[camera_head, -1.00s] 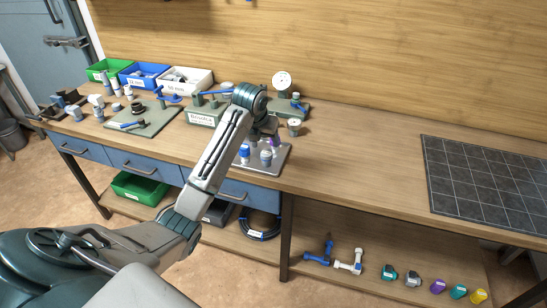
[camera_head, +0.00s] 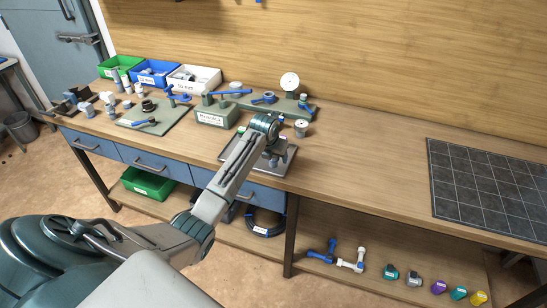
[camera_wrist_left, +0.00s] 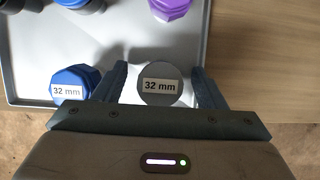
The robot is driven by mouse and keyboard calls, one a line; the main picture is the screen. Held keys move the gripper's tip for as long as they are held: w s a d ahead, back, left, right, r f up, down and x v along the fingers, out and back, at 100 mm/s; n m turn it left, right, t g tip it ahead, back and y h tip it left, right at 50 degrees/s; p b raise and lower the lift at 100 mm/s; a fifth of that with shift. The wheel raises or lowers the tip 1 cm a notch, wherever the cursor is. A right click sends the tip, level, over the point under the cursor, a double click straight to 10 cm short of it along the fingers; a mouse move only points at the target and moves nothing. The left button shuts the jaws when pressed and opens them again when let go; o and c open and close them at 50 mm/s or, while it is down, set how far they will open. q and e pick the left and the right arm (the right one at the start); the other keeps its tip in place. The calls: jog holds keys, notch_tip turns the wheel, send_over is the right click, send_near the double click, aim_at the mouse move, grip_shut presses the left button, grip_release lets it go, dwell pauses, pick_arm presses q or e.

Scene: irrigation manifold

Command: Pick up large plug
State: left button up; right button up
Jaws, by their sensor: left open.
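In the left wrist view my left gripper (camera_wrist_left: 159,74) is open, with one finger on each side of a grey round plug (camera_wrist_left: 160,84) labelled "32 mm". I cannot tell whether the fingers touch it. A blue plug (camera_wrist_left: 75,83), also labelled "32 mm", stands just outside the left finger. A purple plug (camera_wrist_left: 170,8) is at the top edge. They are on a grey tray (camera_wrist_left: 112,42). In the head view my left gripper (camera_head: 273,156) is over the tray (camera_head: 289,158) and hides most of the plugs. My right gripper is not in view.
A green fixture with a gauge (camera_head: 290,82) stands behind the tray. Green, blue and white bins (camera_head: 193,78) are at the back left, with a green board (camera_head: 165,122) of fittings before them. The bench (camera_head: 365,165) right of the tray is clear up to a dark tiled mat (camera_head: 485,185).

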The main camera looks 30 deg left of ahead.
pick_arm(q)
jog(key=shift+c, duration=0.5)
jog(key=c, duration=1)
